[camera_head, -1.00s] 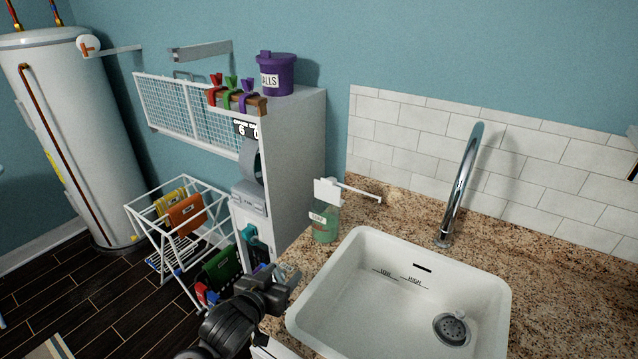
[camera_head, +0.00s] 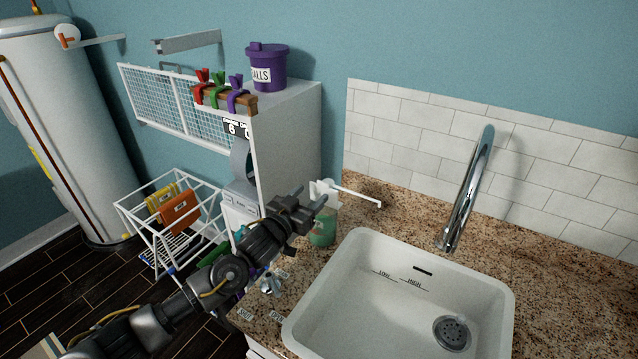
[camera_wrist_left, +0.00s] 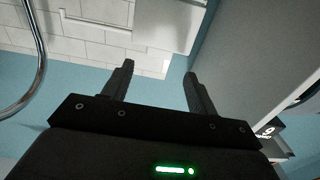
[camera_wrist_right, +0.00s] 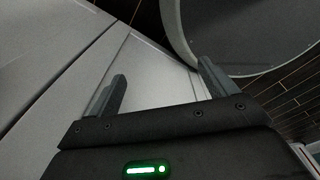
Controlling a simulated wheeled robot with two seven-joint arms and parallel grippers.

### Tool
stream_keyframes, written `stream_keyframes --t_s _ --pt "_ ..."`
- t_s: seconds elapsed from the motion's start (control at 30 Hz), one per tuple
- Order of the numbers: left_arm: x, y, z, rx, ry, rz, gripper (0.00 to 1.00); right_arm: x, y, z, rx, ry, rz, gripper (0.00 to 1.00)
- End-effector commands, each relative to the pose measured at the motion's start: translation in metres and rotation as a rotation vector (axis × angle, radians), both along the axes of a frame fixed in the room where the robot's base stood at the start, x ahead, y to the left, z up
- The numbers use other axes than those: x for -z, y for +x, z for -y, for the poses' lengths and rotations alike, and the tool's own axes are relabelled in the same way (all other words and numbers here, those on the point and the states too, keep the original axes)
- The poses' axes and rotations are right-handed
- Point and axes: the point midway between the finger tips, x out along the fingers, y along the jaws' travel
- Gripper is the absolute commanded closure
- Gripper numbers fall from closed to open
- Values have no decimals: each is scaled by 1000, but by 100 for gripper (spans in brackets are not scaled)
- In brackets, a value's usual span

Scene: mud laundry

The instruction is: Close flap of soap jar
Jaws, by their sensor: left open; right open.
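The soap jar (camera_head: 322,238), green and see-through with a label, stands on the counter at the sink's back left corner. Its white flap (camera_head: 328,188) stands raised above it. A thin white arm (camera_head: 356,196) reaches out to the right from the top. My left gripper (camera_head: 311,198) is open and empty, close to the flap and in front of the jar, partly hiding both. In the left wrist view, the white flap (camera_wrist_left: 170,22) shows beyond the open fingers; I cannot tell whether they touch. My right gripper (camera_wrist_right: 160,70) is open and empty, away from the jar.
The white sink (camera_head: 400,300) and chrome faucet (camera_head: 466,190) lie right of the jar. A white cabinet (camera_head: 288,135) with a purple bin (camera_head: 267,68) stands behind left. Small items (camera_head: 270,284) lie on the counter's left edge. Under the right gripper are white surfaces and a round grey rim (camera_wrist_right: 185,40).

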Motion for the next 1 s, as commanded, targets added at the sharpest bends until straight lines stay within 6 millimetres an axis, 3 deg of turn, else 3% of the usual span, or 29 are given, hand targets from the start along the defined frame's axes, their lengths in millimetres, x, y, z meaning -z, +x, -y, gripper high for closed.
stream_keyframes --t_s 0.1,0.3,0.73,1.0 --pt "-3 17 12 0 0 0 42 -9 10 0 0 1 13 16" --pt "-1 35 25 1 0 0 42 -14 10 0 0 1 14 16" --pt "0 41 30 3 -1 -1 42 -15 5 0 1 1 8 16" --pt "0 41 30 2 -1 -1 75 -15 5 -3 2 4 7 16"
